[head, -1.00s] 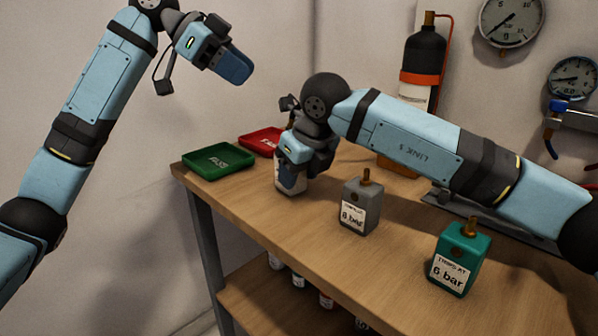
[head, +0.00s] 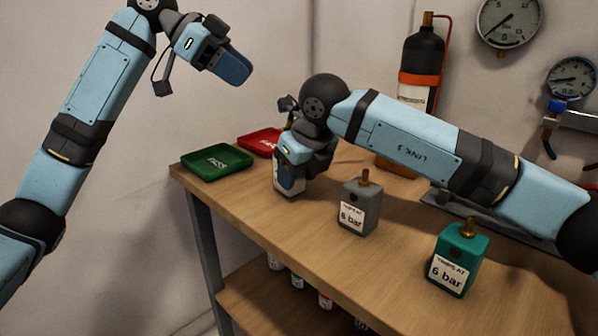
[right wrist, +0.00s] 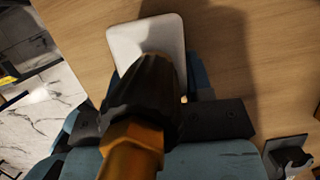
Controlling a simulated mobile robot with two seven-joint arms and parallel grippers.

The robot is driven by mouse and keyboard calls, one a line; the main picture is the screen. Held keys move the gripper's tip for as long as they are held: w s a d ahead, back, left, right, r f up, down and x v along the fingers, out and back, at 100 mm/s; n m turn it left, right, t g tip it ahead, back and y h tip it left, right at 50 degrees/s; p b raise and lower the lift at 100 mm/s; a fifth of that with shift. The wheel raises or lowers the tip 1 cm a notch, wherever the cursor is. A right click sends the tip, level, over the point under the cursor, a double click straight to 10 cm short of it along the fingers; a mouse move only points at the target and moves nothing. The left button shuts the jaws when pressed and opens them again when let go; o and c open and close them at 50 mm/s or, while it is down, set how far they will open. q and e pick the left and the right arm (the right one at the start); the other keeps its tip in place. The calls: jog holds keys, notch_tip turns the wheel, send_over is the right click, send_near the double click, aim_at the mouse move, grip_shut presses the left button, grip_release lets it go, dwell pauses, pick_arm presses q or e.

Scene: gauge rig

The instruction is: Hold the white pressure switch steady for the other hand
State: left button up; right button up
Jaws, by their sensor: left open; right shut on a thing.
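The white pressure switch (head: 288,191) stands on the workbench near its left edge, behind the grey switch. My right gripper (head: 291,178) reaches down over it and is shut on it, hiding most of its body. In the right wrist view the switch's pale body (right wrist: 147,32) shows beyond a black collar and a brass fitting (right wrist: 134,148), with blue fingers (right wrist: 160,84) at its sides. Its label cannot be read. My left gripper (head: 236,69) is open and empty, raised in the air to the upper left, well apart from the switch.
A grey switch (head: 359,208) and a teal switch (head: 457,262) stand to the right on the bench (head: 330,265). A green tray (head: 216,163) and a red tray (head: 262,143) lie at the left end. A dark cylinder (head: 425,57) and gauges (head: 510,17) are behind.

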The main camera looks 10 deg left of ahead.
jog(key=o, duration=1.2)
jog(key=shift+c, duration=0.2)
jog(key=v, duration=1.2)
jog(key=shift+r, duration=0.15)
notch_tip(320, 180, up, 7)
jog(key=p, duration=0.4)
jog(key=shift+p, duration=0.35)
